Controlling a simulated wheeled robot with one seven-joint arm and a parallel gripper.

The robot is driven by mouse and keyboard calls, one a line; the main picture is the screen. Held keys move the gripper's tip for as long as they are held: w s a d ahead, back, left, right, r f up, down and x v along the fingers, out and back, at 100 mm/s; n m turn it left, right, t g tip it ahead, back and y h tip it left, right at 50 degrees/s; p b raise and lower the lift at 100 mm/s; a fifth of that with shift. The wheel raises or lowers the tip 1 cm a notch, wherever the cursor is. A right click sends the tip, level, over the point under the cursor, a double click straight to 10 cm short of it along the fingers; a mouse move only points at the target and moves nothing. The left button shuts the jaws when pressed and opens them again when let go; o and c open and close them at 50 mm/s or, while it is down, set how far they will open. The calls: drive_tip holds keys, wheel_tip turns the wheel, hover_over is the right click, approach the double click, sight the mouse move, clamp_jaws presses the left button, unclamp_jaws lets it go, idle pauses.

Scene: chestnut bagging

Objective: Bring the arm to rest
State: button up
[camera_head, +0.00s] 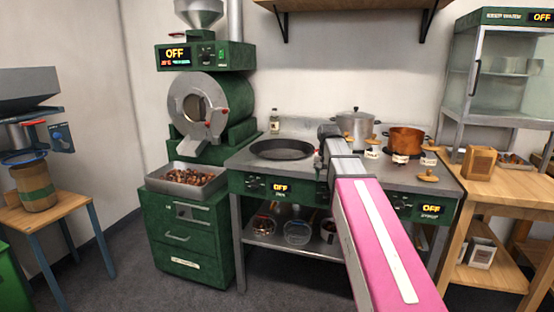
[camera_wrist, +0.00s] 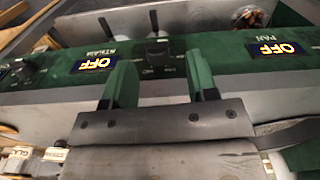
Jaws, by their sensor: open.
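My arm, with a pink link bearing a white stripe, reaches forward over the front of the stove counter (camera_head: 300,172) in the head view. My gripper (camera_wrist: 160,78) shows in the wrist view as two green fingers, spread apart with nothing between them. The fingers are in front of the green control panel (camera_wrist: 225,62), between two displays reading OFF. I cannot tell whether they touch the panel. In the head view the fingers are hard to make out at the far end of the arm.
A dark pan (camera_head: 282,150) lies left of the arm; a steel pot (camera_head: 355,128) and a copper pot (camera_head: 405,141) stand behind and right. A chestnut tray (camera_head: 215,184) sits on the green cabinet (camera_head: 190,235). A wooden table (camera_head: 500,190) is at right. Floor at front left is clear.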

drive_tip(key=s+f+n, duration=0.1)
drive_tip(key=s+f, duration=0.5)
drive_tip(key=f, duration=0.4)
drive_tip(key=s+f+n, duration=0.1)
drive_tip(key=s+f, duration=0.5)
drive_tip(key=f, duration=0.4)
drive_tip(key=s+f, duration=0.7)
drive_tip(key=f, duration=0.3)
drive_tip(key=shift+f+n, duration=0.25)
drive_tip(key=shift+n, duration=0.15)
